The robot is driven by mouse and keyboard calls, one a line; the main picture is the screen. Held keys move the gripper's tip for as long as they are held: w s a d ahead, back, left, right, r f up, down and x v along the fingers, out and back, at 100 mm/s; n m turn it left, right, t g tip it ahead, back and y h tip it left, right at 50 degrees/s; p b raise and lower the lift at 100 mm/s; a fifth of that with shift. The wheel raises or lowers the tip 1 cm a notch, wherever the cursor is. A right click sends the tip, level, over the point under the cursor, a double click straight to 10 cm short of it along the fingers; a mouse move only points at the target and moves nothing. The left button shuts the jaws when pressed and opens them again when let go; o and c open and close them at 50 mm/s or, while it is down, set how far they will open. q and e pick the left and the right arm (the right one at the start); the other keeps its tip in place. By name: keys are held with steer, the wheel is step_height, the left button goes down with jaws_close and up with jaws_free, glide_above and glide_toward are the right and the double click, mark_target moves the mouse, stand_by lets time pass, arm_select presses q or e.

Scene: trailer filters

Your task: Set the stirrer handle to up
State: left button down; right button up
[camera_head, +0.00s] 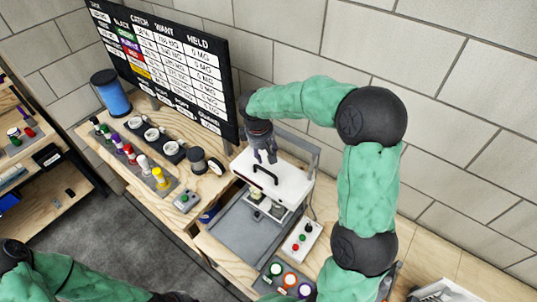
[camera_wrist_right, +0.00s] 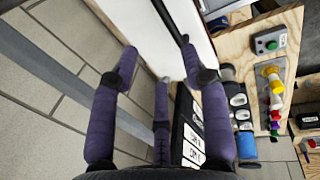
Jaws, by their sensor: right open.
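The stirrer is a white box-shaped head (camera_head: 283,186) with a black bar handle (camera_head: 264,174) on its top, on a metal frame over a grey tray. My right gripper (camera_head: 266,157) points down just behind the handle, its fingers spread and empty. In the right wrist view the fingers (camera_wrist_right: 160,85) are apart, and a black bar that looks like the handle (camera_wrist_right: 168,20) runs near one fingertip across a white panel. I cannot tell whether they touch.
A grey tray (camera_head: 245,235) lies in front of the stirrer. A control box (camera_head: 301,241) with buttons stands to its right. Coloured vials (camera_head: 140,160) and a blue cylinder (camera_head: 111,94) stand at the left. A black board (camera_head: 165,62) rises behind, near the brick wall.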

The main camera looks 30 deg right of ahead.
mark_target(268, 172)
steer(key=f, duration=0.8)
steer(key=shift+s+d+f, duration=0.15)
steer(key=shift+s+d, duration=0.05)
steer(key=shift+d, duration=0.2)
steer(key=shift+f, duration=0.3)
steer(key=shift+w+d+f, duration=0.15)
steer(key=shift+d+f, duration=0.05)
steer(key=shift+f, duration=0.35)
jaws_close()
